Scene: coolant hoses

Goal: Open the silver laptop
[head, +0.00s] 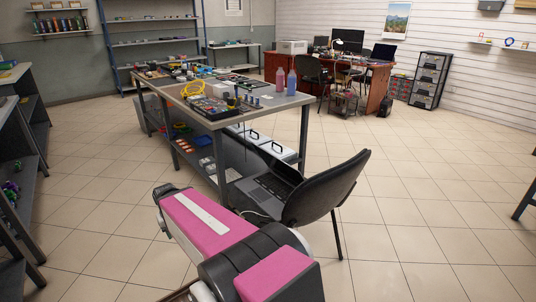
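A grey, silver-looking laptop (262,192) rests on the seat of a dark chair near the middle of the head view. Its keyboard side shows, and a dark panel that looks like its raised screen stands against the chair's backrest side; the exact lid angle is hard to tell. My pink and black arm fills the foreground just below and left of the laptop, and hides part of the area around the chair. The fingers of my gripper do not show. Another laptop (384,53) stands open on the far desk; its colour looks dark.
The dark chair (328,188) stands beside a long workbench (283,104) crowded with tools, bottles and a yellow cable. A shelf (30,185) stands at the left edge. A wooden desk (376,88) is at the back. The tiled floor (430,190) on the right is mostly clear.

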